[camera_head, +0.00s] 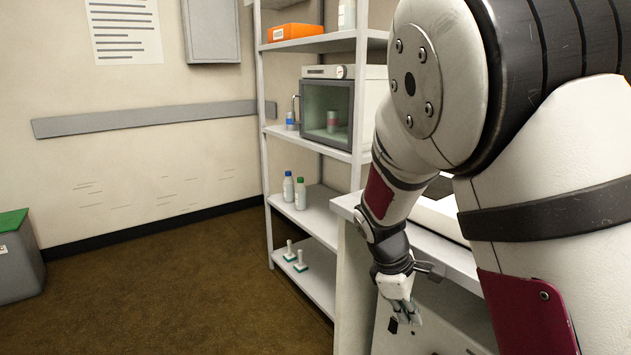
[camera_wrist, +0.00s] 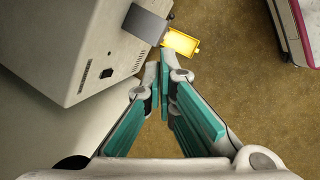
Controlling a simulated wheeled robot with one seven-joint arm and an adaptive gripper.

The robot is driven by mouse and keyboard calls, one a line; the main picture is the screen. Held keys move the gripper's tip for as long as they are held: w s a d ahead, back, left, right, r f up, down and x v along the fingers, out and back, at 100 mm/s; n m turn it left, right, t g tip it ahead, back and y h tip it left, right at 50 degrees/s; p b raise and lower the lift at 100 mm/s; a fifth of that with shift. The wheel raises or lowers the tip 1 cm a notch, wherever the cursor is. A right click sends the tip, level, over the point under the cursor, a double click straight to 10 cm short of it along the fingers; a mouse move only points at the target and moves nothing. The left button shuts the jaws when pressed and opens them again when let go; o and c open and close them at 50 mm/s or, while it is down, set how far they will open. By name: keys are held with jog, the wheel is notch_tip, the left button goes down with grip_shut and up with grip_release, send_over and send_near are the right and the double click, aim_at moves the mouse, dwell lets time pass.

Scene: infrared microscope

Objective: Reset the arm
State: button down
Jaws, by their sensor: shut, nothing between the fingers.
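My arm reaches down along the right side of the head view. My gripper (camera_head: 402,316) hangs low in front of the white bench, its fingers pointing down. In the wrist view, my gripper (camera_wrist: 163,68) shows its teal-padded fingers brought together at the tips, with nothing between them. A white box-shaped device (camera_wrist: 75,45) stands to the left of the fingertips, with a grey plate (camera_wrist: 143,24) at its edge. A lit yellow tray-like part (camera_wrist: 182,42) shows just beyond the fingertips. I cannot tell if the fingers touch it.
A shelf rack (camera_head: 268,180) stands left of the bench (camera_head: 352,285). It holds bottles (camera_head: 300,194), a glass-fronted oven-like device (camera_head: 328,112) and an orange box (camera_head: 296,32). A grey bin with a green lid (camera_head: 20,265) stands far left. The brown floor (camera_head: 170,290) between is clear.

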jog(key=s+r+m+y, duration=0.1)
jog(key=s+r+m, duration=0.35)
jog(key=s, duration=0.75)
jog(key=s+r+m+y, duration=0.2)
jog(key=s+r+m, duration=0.3)
jog(key=s, duration=0.6)
jog(key=s+r+m+y, duration=0.1)
jog(key=s+r+m, duration=0.35)
jog(key=s, duration=0.75)
notch_tip(320, 180, up, 28)
jog(key=n+t+p, duration=0.1)
jog(key=t+p, duration=0.2)
jog(key=p, duration=2.3)
jog(key=shift+d+r+n+t, duration=0.25)
jog(key=shift+d+n+t, duration=0.05)
jog(key=shift+d+t, duration=0.1)
